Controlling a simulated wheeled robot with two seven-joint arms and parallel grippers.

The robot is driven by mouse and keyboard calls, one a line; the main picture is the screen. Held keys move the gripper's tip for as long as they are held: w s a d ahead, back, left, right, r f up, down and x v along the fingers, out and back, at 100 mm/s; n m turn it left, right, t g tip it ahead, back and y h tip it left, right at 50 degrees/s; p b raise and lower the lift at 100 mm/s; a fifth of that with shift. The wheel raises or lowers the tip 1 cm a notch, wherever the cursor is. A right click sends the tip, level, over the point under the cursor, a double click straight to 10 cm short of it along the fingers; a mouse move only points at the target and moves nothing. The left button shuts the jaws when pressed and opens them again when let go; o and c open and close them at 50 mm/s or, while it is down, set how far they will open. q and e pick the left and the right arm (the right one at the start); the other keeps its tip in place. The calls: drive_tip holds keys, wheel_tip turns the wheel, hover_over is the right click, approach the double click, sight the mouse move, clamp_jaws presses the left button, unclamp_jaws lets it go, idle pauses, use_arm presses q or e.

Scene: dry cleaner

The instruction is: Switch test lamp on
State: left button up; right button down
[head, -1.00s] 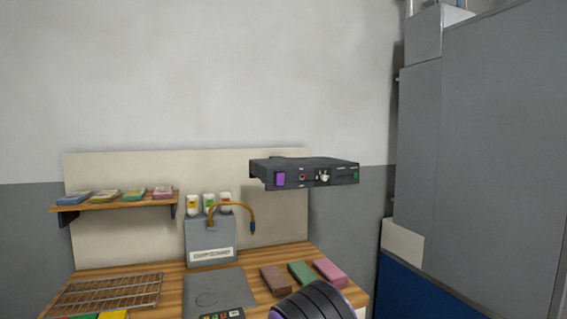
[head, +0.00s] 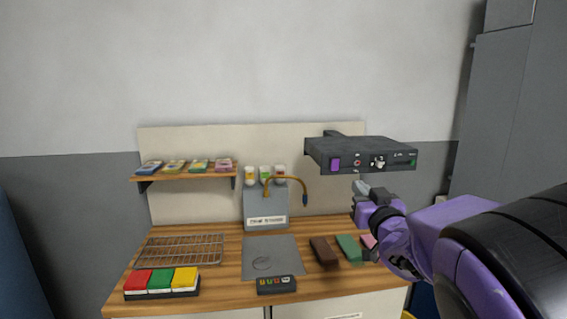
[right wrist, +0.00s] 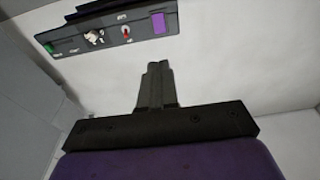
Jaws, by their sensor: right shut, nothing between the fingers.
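A dark control box (head: 347,149) is fixed high on the backboard, above the right part of the bench. Its front carries a purple rectangular part (head: 335,165), a small red control (head: 357,163), a white knob (head: 378,162) and a green part at the right end. The labels are too small to read, and I cannot tell which control works the test lamp. My right gripper (head: 362,187) is shut and empty, just below the box front and apart from it. In the right wrist view its fingertips (right wrist: 157,68) point toward the panel (right wrist: 72,43). My left gripper is out of view.
The wooden bench (head: 220,285) holds a wire rack (head: 183,249), coloured blocks, a grey mat (head: 285,243) and a grey stand (head: 265,209) with a curved yellow tube. A shelf (head: 190,177) is at left. Wall space above the box is clear.

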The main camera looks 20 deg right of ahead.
sight(336, 158)
drive_tip(key=p+x, duration=0.2)
drive_tip(key=x, duration=1.1)
drive_tip(key=shift+w+d+r+p, duration=0.1)
drive_tip(key=shift+w+d+p, duration=0.05)
drive_tip(key=shift+w+p, duration=0.2)
